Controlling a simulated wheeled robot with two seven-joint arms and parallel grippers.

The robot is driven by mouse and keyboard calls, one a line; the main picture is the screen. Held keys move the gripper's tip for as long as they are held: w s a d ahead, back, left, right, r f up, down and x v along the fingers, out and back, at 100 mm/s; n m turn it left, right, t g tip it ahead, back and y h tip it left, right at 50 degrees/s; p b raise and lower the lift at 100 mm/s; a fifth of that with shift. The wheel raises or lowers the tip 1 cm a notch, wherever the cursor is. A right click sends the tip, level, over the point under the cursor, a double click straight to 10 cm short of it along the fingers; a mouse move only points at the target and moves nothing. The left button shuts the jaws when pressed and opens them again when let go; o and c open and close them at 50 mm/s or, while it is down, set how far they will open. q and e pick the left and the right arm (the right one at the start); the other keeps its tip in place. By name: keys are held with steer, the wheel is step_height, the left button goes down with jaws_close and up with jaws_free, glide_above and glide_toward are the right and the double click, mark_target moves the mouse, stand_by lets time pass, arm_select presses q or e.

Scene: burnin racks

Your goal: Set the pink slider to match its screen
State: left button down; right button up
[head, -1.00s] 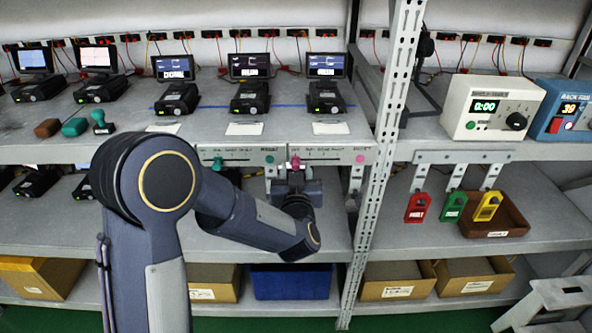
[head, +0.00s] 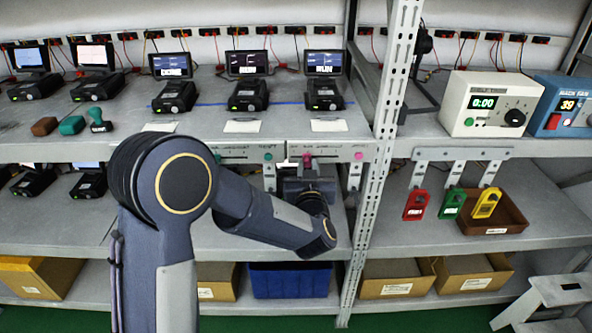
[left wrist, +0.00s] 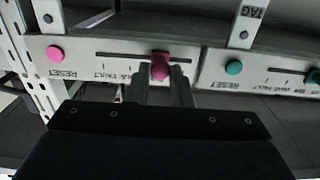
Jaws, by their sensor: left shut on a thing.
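The pink slider knob (head: 307,158) sits in the slot of the right-hand shelf-edge panel. In the left wrist view the pink slider (left wrist: 160,66) stands toward the right end of its dark slot (left wrist: 118,55), with upside-down lettering below it. My left gripper (left wrist: 165,82) is shut on this knob from the front; it also shows in the head view (head: 306,167). The fingers hide part of the scale. The screen above this panel (head: 323,62) shows white text that looks like RUN, though it is small. My right gripper is not in view.
A pink reset button (head: 358,155) is on the same panel. A teal slider (left wrist: 312,76) and teal button (left wrist: 233,67) are on the neighbouring panel. A perforated upright (head: 385,130) stands to the right. A blue bin (head: 290,282) is on the lower shelf.

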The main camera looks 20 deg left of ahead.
arm_select(q)
steer(key=shift+d, duration=0.25)
steer(key=shift+a, duration=0.1)
steer(key=c, duration=1.3)
jaws_free()
steer(key=shift+s+d, duration=0.2)
steer(key=shift+s, duration=0.25)
steer(key=b+v, duration=0.1)
steer(key=v, duration=0.5)
steer(key=shift+s, duration=0.4)
steer(key=shift+r, duration=0.1)
